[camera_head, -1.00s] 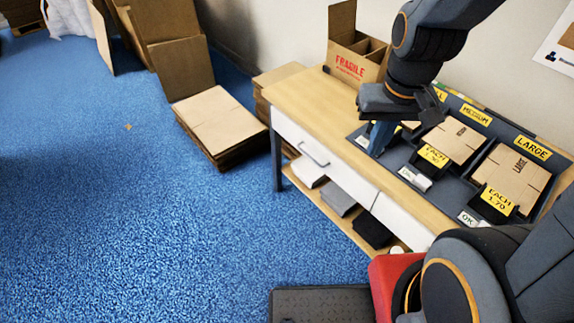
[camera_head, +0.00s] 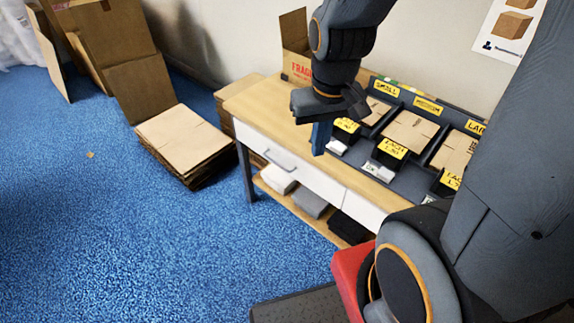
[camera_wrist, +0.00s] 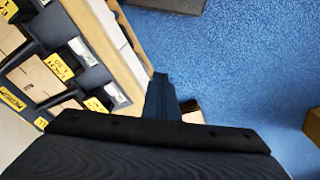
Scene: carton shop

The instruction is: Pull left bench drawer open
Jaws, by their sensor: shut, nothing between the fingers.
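The left bench drawer (camera_head: 305,170) is a white front with a grey bar handle (camera_head: 279,160) under the wooden bench top (camera_head: 256,107). It looks flush with the bench front. My gripper (camera_head: 320,138) is shut and empty, with its blue fingers pointing down. In the head view it appears in front of the bench top's front edge, right of the handle. In the wrist view the fingers (camera_wrist: 160,97) show beside the bench's edge, over the blue floor. The handle cannot be made out in the wrist view.
A second white drawer front (camera_head: 363,208) lies to the right. A dark tray (camera_head: 408,182) with flat cartons sits on the bench. A lower shelf holds folded stacks (camera_head: 310,202). A carton stack (camera_head: 187,142) stands left of the bench. The blue floor (camera_head: 130,235) in front is clear.

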